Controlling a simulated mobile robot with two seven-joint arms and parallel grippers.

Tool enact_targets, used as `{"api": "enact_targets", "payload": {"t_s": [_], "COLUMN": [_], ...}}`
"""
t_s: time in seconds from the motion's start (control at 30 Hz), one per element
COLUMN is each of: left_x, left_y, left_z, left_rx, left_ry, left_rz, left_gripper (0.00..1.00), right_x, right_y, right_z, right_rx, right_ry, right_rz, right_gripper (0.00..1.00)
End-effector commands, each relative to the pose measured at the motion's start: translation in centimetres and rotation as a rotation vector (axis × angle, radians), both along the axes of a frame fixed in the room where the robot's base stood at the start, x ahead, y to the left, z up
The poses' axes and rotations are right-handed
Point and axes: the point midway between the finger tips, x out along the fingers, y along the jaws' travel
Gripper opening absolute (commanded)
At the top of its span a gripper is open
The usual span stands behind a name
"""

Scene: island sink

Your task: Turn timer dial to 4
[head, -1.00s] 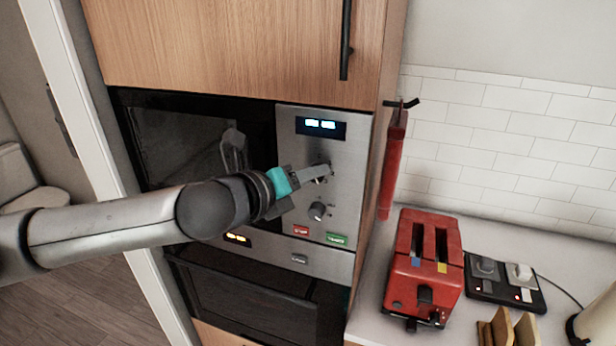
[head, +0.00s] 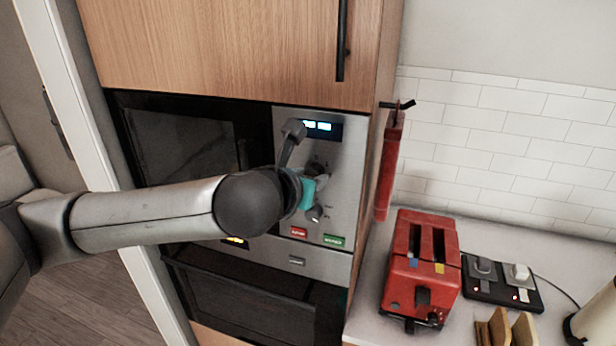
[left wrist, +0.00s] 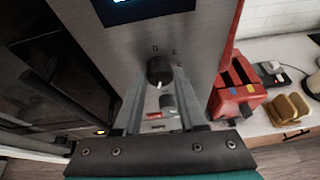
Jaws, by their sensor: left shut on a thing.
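The steel oven panel (head: 345,180) carries a lit display (head: 318,126) and two dark dials, one above the other. In the left wrist view, the upper dial (left wrist: 160,70) sits between my left fingers, which are shut on it. A pale mark shows low on its face, and small characters are printed above it. The lower dial (head: 314,214) is just below my left gripper (head: 312,178) in the head view, and shows in the left wrist view (left wrist: 167,102). My gripper and wrist hide most of the upper dial in the head view. My right gripper is not in view.
Red and green buttons (head: 335,240) sit low on the panel. A red toaster (head: 422,265) stands on the counter to the right. A red item (head: 389,170) hangs from a hook beside the cabinet. A wooden cabinet door with a black handle (head: 341,40) is above.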

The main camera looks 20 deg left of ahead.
Motion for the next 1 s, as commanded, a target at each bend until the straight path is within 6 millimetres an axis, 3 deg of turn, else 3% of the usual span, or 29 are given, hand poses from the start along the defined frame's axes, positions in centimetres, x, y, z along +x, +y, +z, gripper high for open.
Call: {"api": "enact_targets", "payload": {"t_s": [0.63, 0.67, 0.9, 1.0], "left_x": [0.03, 0.03, 0.02, 0.02], "left_y": [-0.05, -0.05, -0.04, -0.04], "left_z": [-0.03, -0.03, -0.03, -0.02], "left_rx": [0.055, 0.054, 0.054, 0.054], "left_ry": [-0.002, -0.002, -0.002, -0.002], "left_rz": [-0.001, 0.000, 0.000, 0.000], "left_gripper": [0.00, 0.41, 0.68, 0.71], "right_x": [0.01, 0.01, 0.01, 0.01], "right_y": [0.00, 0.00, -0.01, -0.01], "right_z": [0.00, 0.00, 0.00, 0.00], "right_rx": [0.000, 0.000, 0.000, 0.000], "right_ry": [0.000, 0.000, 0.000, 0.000], "right_rz": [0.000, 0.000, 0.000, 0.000], "right_gripper": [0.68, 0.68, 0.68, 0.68]}}
